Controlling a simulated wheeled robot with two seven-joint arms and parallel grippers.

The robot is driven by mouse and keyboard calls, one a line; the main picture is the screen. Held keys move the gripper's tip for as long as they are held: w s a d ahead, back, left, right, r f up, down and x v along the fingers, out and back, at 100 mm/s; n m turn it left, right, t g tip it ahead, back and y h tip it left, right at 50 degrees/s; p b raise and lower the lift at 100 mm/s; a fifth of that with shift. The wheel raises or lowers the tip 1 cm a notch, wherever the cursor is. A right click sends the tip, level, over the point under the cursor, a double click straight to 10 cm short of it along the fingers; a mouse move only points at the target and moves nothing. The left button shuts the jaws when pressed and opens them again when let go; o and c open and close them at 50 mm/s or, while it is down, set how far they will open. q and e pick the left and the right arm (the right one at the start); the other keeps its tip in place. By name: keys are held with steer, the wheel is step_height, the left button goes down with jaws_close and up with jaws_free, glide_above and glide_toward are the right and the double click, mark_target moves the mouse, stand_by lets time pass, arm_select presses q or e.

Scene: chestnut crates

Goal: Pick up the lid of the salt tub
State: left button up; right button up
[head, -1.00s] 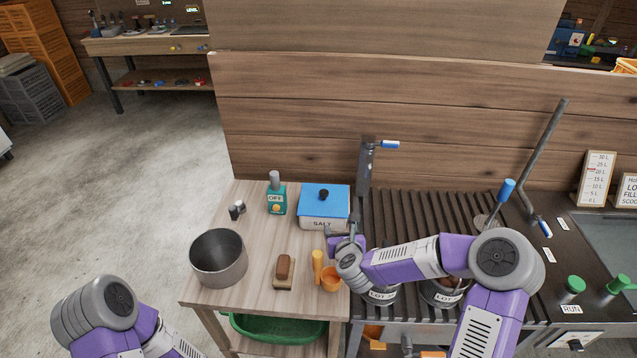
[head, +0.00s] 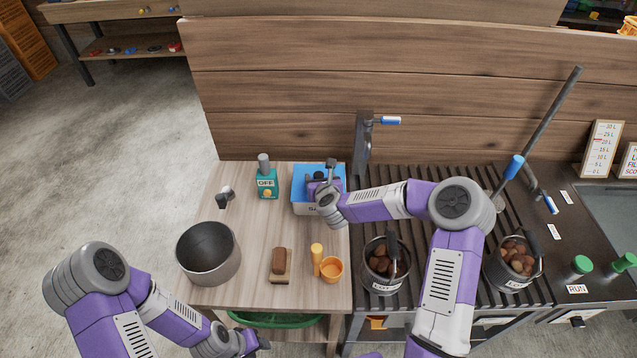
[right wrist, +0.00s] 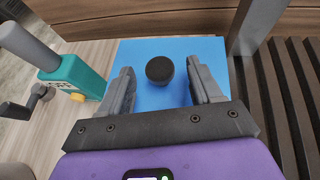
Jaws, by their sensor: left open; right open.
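The lid's black round knob (right wrist: 160,69) lies between and slightly beyond the fingers of my right gripper (right wrist: 158,82), which is open and above the lid. In the head view my right gripper (head: 322,178) hides the knob. My left gripper (head: 262,342) is low at the table's front edge, away from the tub.
A grey pot (head: 208,253), a brush (head: 280,264) and an orange scoop (head: 331,269) stand nearer the front. A slatted rack (head: 420,215) with pots of chestnuts is to the right.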

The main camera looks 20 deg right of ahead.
steer(key=shift+w+f, duration=0.15)
steer(key=shift+w, duration=0.3)
steer(key=c, duration=1.1)
